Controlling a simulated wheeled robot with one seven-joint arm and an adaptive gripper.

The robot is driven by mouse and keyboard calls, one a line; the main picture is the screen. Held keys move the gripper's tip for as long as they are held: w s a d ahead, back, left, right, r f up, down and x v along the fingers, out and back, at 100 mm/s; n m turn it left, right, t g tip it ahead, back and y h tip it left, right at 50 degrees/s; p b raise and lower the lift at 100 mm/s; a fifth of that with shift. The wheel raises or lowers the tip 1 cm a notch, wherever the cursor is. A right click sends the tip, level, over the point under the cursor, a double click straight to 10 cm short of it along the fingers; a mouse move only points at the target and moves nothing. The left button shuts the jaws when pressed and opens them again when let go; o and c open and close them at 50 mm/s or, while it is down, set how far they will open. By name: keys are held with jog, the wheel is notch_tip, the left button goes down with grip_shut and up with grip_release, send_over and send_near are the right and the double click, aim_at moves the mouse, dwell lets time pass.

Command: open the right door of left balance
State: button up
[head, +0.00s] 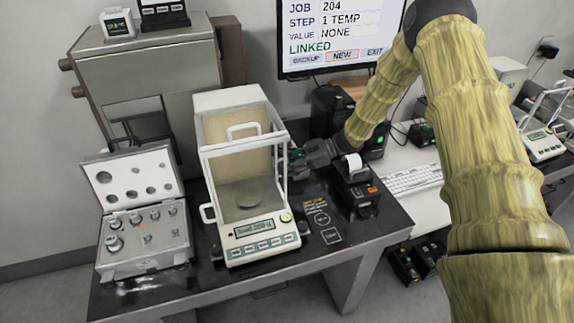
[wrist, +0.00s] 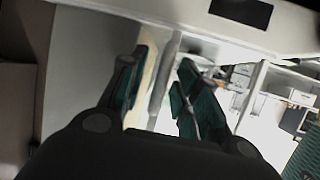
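The left balance (head: 262,242) stands on the dark table, with a glass draft shield above its white base. A round pan (head: 247,192) shows inside, and its display is lit. The shield's right side, with the right door, faces my gripper (head: 294,157); the gripper partly covers it, and I cannot tell how far the door is open. In the wrist view my gripper (wrist: 168,62) has its green-padded fingers apart. A pale upright bar (wrist: 160,82) shows between them, perhaps the door's handle or a frame post. I cannot tell whether either finger touches it.
A small black printer (head: 357,190) stands close to the right of my gripper. An open weight case (head: 145,240) lies left of the balance. A monitor (head: 338,35) hangs behind, and a keyboard (head: 412,179) lies on the lower white desk. Another balance (head: 541,146) stands far right.

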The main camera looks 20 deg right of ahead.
grip_shut()
jog(key=w+b, duration=0.1)
jog(key=w, duration=0.2)
jog(key=shift+w, duration=0.3)
grip_release()
